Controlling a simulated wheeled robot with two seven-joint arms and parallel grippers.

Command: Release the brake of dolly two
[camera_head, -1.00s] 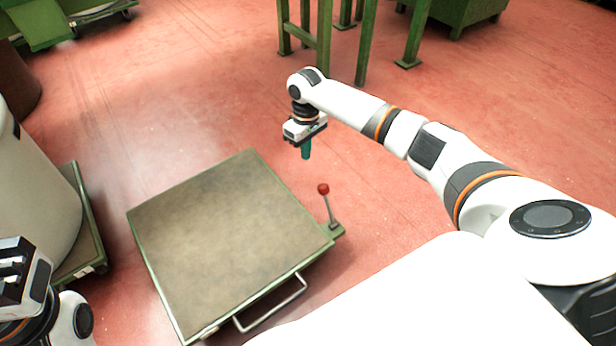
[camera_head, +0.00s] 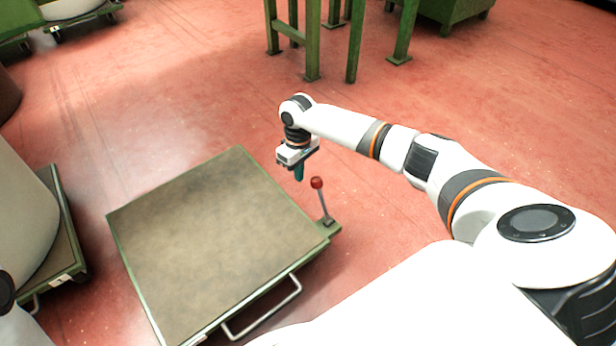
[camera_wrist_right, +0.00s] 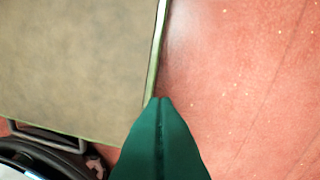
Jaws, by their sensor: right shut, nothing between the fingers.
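An empty flat dolly (camera_head: 215,240) with a green frame and a worn brown deck stands in front of me; no readable number shows on it. Its brake lever (camera_head: 323,205) rises from the right corner, with a red ball knob (camera_head: 317,183) on top. The lever looks nearly upright, leaning slightly left. My right gripper (camera_head: 299,176) points down, just left of and beyond the knob, apart from it. Its teal fingers are shut and empty. In the right wrist view the fingertips (camera_wrist_right: 160,102) appear over the dolly's edge; the lever is not seen there. My left gripper is out of view.
Another dolly (camera_head: 66,240) carrying a large pale container (camera_head: 22,215) stands at the left. A wire handle (camera_head: 262,308) sticks out from the empty dolly's near side. Green metal legs (camera_head: 313,40) stand at the back. The red floor between is clear.

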